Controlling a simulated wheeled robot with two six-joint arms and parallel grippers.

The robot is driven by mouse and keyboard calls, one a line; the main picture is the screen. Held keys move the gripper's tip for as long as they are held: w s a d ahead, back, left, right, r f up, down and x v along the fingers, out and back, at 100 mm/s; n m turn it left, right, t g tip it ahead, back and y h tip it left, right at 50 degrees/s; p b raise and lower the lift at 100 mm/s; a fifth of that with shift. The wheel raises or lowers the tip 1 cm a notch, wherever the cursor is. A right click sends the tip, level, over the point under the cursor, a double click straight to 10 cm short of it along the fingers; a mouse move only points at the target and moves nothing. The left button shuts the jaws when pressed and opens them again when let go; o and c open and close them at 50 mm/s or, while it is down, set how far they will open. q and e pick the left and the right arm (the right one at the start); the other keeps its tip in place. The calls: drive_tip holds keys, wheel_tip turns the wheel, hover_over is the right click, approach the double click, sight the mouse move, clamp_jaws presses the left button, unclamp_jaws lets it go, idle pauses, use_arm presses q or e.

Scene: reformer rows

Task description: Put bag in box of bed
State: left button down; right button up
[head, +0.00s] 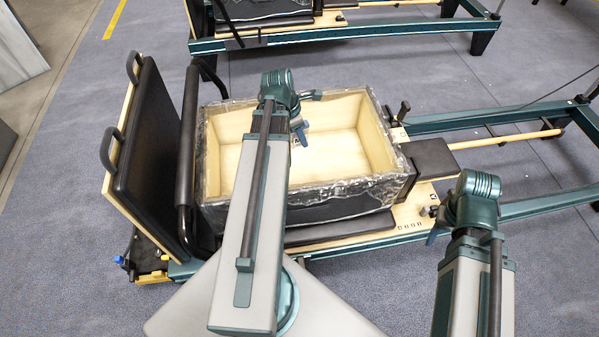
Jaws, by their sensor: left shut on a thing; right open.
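The bed's box (376,138) is an open box with pale wooden inner walls and a dark outside wrapped in clear, crinkled plastic. My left arm reaches across its front wall and hides part of the inside. My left gripper (300,131) shows small and partly hidden over the inside of the box. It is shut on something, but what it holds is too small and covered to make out. I cannot pick out a separate bag. My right gripper (433,234) is open, mostly hidden behind its arm, right of the box near the bed's wooden edge.
A black padded board (152,150) with handles stands tilted left of the box, with a black padded bar (187,150) between. Green rails (480,118) run to the right. Another bed (340,32) stands behind. Grey carpet (350,75) lies clear between the beds.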

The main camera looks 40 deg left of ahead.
use_arm(q)
drive_tip(key=a+f+m+b, duration=0.1)
drive_tip(key=a+f+b, duration=0.1)
drive_tip(key=f+b, duration=1.25)
drive_tip(key=a+f+m+b, duration=0.2)
drive_tip(key=a+f+b, duration=0.1)
drive_tip(key=f+b, duration=1.1)
drive_tip(key=w+d+f, duration=0.2)
drive_tip(key=w+d, duration=0.9)
drive_tip(key=w, duration=0.2)
drive_tip(key=shift+h, duration=0.3)
wheel_tip(320, 180, down, 3)
drive_tip(key=b, duration=0.3)
drive_tip(key=shift+f+b, duration=0.2)
drive_tip(key=shift+b, duration=0.2)
drive_tip(key=shift+f+b, duration=0.55)
drive_tip(key=shift+f, duration=0.1)
